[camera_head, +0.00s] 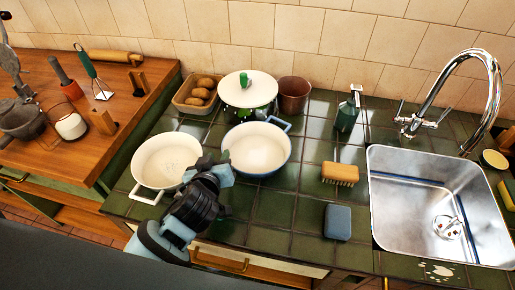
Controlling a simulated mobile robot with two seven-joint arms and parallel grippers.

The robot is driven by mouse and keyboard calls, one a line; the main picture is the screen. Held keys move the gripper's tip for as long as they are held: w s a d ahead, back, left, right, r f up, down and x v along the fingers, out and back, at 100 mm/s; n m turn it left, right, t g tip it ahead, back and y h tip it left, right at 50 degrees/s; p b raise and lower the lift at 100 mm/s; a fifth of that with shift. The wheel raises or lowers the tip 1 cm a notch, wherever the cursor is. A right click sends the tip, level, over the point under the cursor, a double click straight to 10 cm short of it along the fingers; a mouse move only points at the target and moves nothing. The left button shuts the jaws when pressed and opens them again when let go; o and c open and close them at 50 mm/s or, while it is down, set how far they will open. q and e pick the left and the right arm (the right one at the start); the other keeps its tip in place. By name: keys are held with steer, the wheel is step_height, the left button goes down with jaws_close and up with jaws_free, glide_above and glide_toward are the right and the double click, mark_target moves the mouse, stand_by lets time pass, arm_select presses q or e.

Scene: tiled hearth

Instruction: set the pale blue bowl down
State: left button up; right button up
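A round two-handled bowl (258,148) with a blue rim and blue handle, white inside, is upright over the green tiled counter in the middle of the head view. It looks level, and I see no clear gap under it. My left gripper (223,165) is at its near left edge, where a second handle would be. The fingers cover that spot, so I cannot tell whether they are closed on it. My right gripper is not in view.
A cream two-handled pan (164,160) stands just left of the bowl, partly behind my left arm. A brush (340,174), grey-blue sponge (338,222) and sink (425,160) lie right.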

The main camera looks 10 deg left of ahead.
arm_select(q)
steer(key=shift+x, duration=3.8)
steer(key=shift+d, duration=0.1)
steer(key=shift+r, duration=0.1)
jaws_close()
